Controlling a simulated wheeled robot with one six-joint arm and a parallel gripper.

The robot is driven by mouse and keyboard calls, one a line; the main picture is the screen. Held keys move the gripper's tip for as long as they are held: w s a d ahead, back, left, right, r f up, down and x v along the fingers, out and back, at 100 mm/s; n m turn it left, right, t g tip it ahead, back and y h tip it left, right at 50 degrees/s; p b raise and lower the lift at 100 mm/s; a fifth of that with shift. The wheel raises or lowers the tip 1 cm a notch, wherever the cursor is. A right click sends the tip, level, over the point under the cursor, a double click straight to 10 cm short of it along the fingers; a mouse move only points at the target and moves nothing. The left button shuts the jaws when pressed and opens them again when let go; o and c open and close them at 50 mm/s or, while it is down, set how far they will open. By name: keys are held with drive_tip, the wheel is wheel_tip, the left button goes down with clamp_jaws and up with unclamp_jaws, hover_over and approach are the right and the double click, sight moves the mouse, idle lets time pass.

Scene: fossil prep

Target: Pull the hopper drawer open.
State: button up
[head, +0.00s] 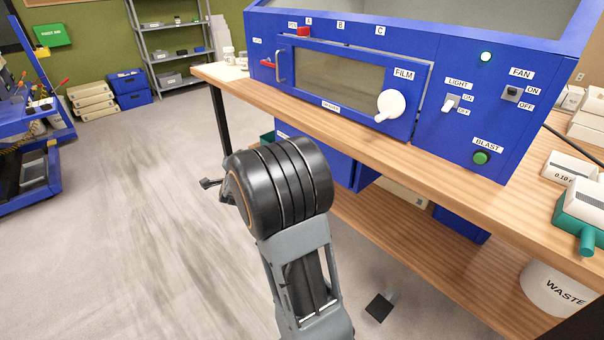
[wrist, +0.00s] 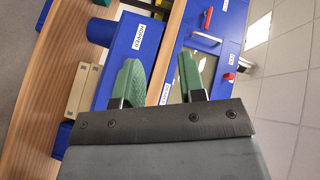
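The blue hopper drawer (wrist: 122,42) hangs under the wooden bench top, with a white HOPPER label (wrist: 145,40) on its face in the wrist view. In the head view its blue front (head: 345,166) is partly hidden behind my arm. I cannot make out its handle. My gripper (wrist: 160,78) shows two green fingers held apart with nothing between them. In the wrist view, its left finger overlaps the hopper's face and its right finger overlaps the blue cabinet above the bench edge. I cannot tell whether either touches. My arm hides the gripper in the head view.
The bench top (head: 468,150) carries the blue cabinet (head: 350,50) with its film window, white knob (head: 391,104) and switches. A lower shelf (head: 430,250) and a waste bin (head: 560,290) are at right. Open floor (head: 140,200) lies left.

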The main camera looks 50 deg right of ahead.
drive_tip(key=s+d+f+m+g+h+b, duration=0.3)
drive_tip(key=d+f+m+h, duration=0.2)
drive_tip(key=d+f, duration=0.1)
drive_tip(key=s+d+f+m+g+h+b, duration=0.25)
drive_tip(key=d+f+m+h, duration=0.2)
drive_tip(key=d, duration=0.25)
drive_tip(key=shift+m+g, duration=0.25)
drive_tip(key=shift+m, duration=0.3)
drive_tip(key=shift+w+f+b+x, duration=0.1)
drive_tip(key=shift+f+x, duration=0.05)
drive_tip(key=shift+x, duration=2)
drive_tip(key=shift+w+f+b+x, duration=0.1)
drive_tip(key=shift+f+b+x, duration=0.1)
drive_tip(key=shift+x, duration=1.95)
drive_tip(key=shift+f+b+x, duration=0.1)
drive_tip(key=shift+f+x, duration=0.05)
drive_tip(key=shift+x, duration=2)
drive_tip(key=shift+c, duration=0.4)
clamp_jaws()
